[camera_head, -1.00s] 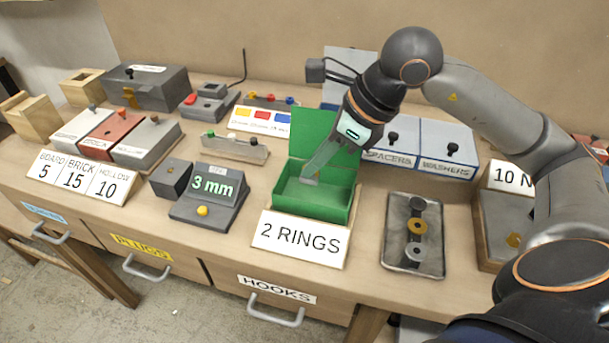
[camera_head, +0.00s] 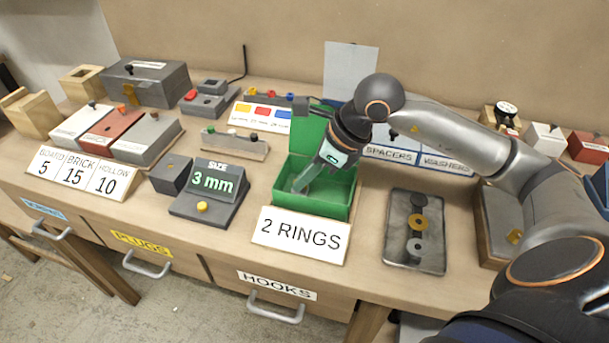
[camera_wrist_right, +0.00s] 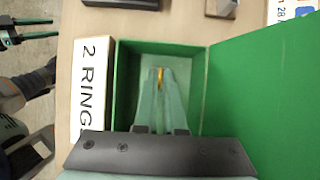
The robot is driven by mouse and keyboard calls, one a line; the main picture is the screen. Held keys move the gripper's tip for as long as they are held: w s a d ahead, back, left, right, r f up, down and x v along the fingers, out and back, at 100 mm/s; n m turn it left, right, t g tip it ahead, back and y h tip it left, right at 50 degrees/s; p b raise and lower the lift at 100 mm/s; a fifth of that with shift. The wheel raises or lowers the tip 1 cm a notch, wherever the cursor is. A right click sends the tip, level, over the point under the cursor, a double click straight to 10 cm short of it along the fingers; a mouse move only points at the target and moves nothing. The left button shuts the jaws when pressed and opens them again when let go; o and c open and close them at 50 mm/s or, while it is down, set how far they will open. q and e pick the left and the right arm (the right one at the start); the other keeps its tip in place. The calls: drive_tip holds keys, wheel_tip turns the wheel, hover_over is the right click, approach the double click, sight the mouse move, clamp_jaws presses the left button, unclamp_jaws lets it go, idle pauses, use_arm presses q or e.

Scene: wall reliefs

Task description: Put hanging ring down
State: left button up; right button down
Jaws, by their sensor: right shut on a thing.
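The green box (camera_head: 325,205) stands open on the bench with its lid up, behind a "2 RINGS" card (camera_head: 299,235). My right gripper (camera_head: 299,188) reaches down into it. I cannot tell whether the ring touches the floor. No other ring shows in the box. My left gripper is not in the head view; a dark two-pronged shape at the wrist view's upper left may be it, but is unclear.
A metal tray (camera_head: 428,262) with small round parts lies right of the box. A grey "3 mm" display (camera_head: 213,185) and a block rack (camera_head: 235,146) stand left of it. Bench space directly around the box is narrow.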

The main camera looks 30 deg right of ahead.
drive_tip(key=shift+f, duration=0.25)
drive_tip(key=c, duration=1)
unclamp_jaws()
drive_tip(key=shift+r, duration=0.1)
drive_tip(key=shift+s+d+r, duration=0.1)
drive_tip(key=shift+d+r, duration=0.05)
drive_tip(key=shift+r, duration=0.3)
drive_tip(key=v, duration=1.1)
drive_tip(key=shift+r, duration=0.25)
drive_tip(key=shift+s, duration=0.1)
